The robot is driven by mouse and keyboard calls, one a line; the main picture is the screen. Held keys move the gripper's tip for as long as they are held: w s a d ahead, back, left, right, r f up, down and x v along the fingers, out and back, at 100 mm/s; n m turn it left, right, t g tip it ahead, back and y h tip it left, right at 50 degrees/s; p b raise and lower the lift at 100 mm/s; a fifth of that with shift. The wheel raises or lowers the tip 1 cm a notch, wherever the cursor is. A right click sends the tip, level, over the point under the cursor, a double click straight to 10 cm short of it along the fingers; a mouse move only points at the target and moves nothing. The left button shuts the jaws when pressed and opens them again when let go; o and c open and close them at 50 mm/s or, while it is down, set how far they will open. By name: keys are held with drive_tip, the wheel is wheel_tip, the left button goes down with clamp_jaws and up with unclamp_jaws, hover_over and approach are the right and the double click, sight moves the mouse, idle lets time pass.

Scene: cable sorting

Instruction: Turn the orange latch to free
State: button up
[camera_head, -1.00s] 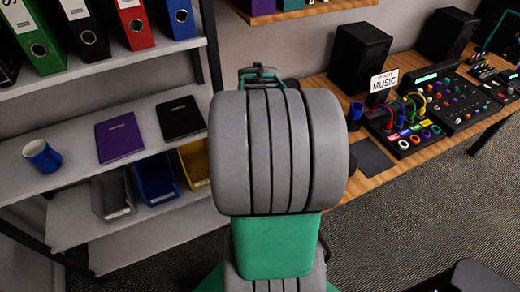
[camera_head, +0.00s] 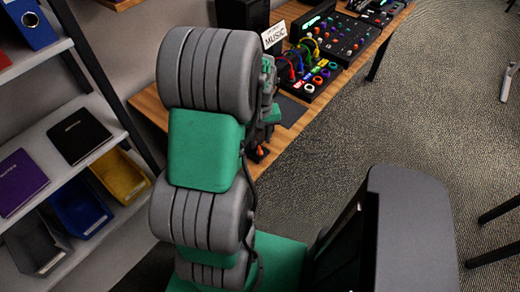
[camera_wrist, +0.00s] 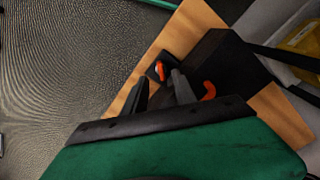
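In the wrist view, two orange parts show near my gripper (camera_wrist: 160,80). One is a small orange piece with a pale spot (camera_wrist: 159,70) on a dark mount, seen just beyond the gap between my fingertips. The other is a curved orange hook (camera_wrist: 209,90) to the right of my right finger, against a dark box (camera_wrist: 215,62). I cannot tell for sure which is the latch. My two dark fingers are apart with nothing held between them; contact cannot be told. In the head view, a small orange piece (camera_head: 261,151) shows at the table's front edge; my arm hides the fingers.
The wooden table (camera_head: 146,103) holds a black mixer with coloured knobs and cables (camera_head: 312,78) and a MUSIC sign (camera_head: 274,35). A shelf (camera_head: 35,135) with notebooks and bins stands at left. A dark chair-like object (camera_head: 410,230) stands at lower right. Carpet is open beyond the table.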

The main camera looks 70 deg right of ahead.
sight(260, 152)
wheel_tip(260, 152, down, 7)
drive_tip(key=shift+r, duration=0.1)
drive_tip(key=shift+c, duration=0.2)
clamp_jaws()
idle(0.5)
